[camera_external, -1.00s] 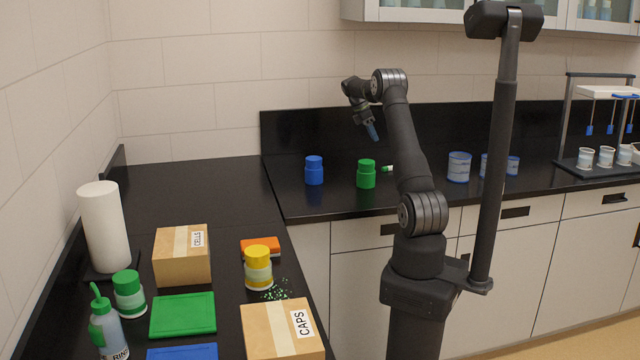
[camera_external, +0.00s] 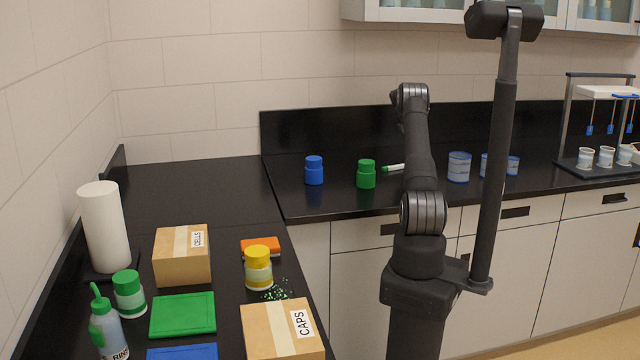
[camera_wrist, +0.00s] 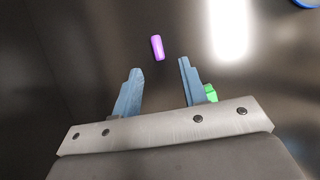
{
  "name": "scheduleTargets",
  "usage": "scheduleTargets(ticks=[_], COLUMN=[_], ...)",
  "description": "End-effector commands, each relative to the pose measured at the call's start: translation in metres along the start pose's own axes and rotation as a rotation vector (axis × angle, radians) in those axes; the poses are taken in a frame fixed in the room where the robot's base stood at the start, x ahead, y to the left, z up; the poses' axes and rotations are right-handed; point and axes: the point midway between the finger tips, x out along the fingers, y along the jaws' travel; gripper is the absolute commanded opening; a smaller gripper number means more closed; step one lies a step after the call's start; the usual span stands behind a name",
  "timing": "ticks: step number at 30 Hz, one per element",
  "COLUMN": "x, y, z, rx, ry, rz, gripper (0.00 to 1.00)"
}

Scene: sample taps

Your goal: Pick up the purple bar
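The purple bar (camera_wrist: 157,47) shows in the wrist view, a short rounded piece lying on the black counter. It lies just beyond my fingertips and between their lines, slightly tilted. My gripper (camera_wrist: 157,66) is open and empty, with its two blue-grey fingers apart. In the external view the purple bar is not visible, and my gripper is hidden behind my arm.
A green piece (camera_wrist: 210,92) shows beside my right finger. A rack with cups (camera_external: 606,157) stands far right.

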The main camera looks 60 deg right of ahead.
Motion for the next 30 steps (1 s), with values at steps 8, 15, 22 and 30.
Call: scheduleTargets(ticks=[8, 15, 22, 30], x=[0.018, 0.051, 0.065, 0.064], y=[0.001, 0.004, 0.004, 0.004], z=[-0.001, -0.002, -0.002, -0.002], rx=[0.000, 0.000, 0.001, 0.001], ry=[0.000, 0.001, 0.000, 0.000], rz=[0.000, -0.003, 0.001, 0.000], gripper=[0.39, 0.39, 0.39, 0.06])
